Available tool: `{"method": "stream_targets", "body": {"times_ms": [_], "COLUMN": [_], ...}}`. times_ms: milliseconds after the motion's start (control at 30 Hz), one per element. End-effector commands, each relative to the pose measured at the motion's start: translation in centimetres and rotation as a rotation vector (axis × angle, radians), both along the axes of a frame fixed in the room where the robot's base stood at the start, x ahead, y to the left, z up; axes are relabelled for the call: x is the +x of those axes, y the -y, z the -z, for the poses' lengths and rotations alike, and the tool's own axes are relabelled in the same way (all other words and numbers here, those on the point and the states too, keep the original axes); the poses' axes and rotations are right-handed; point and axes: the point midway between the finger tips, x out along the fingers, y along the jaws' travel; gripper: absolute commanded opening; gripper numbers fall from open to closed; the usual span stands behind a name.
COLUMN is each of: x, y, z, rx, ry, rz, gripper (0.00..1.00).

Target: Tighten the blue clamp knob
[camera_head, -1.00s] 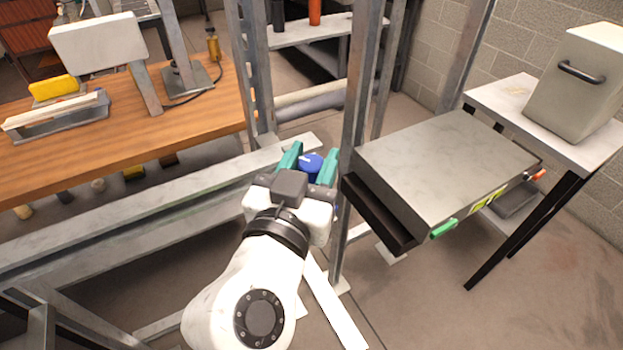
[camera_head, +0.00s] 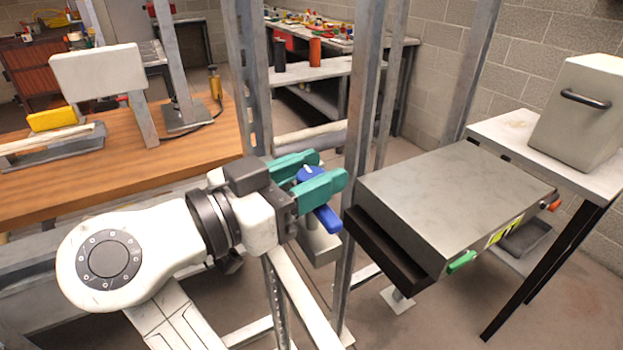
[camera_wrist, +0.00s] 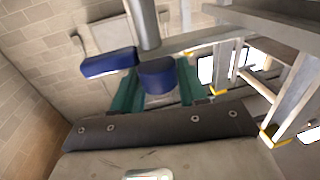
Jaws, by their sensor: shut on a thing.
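My gripper comes in from the left and is shut on the knob. A blue lower part (camera_head: 325,218) sticks out below the fingers. In the wrist view the blue knob (camera_wrist: 157,77) lies between the two teal fingers (camera_wrist: 158,92), beside a grey round post. Another blue piece (camera_wrist: 108,64) shows left of the fingers there. The fingers hide the knob's sides.
A steel upright (camera_head: 358,130) stands just right of the gripper. Beyond it is a grey metal box (camera_head: 445,195) with a green handle. A wooden bench (camera_head: 120,165) lies left, behind my arm. A white table (camera_head: 500,125) with a beige case (camera_head: 580,110) stands at right.

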Motion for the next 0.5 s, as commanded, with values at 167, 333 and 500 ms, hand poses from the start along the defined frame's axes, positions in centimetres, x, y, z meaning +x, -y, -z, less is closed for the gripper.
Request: {"method": "stream_targets", "body": {"times_ms": [167,333,500], "x": [0.02,0.03,0.04], "y": [-0.02,-0.01,-0.01], "z": [0.04,0.03,0.03], "rx": [-0.001,-0.001,-0.001], "ry": [-0.002,-0.003,-0.002], "rz": [0.008,0.007,0.007], "gripper": [0.12,0.12,0.5]}}
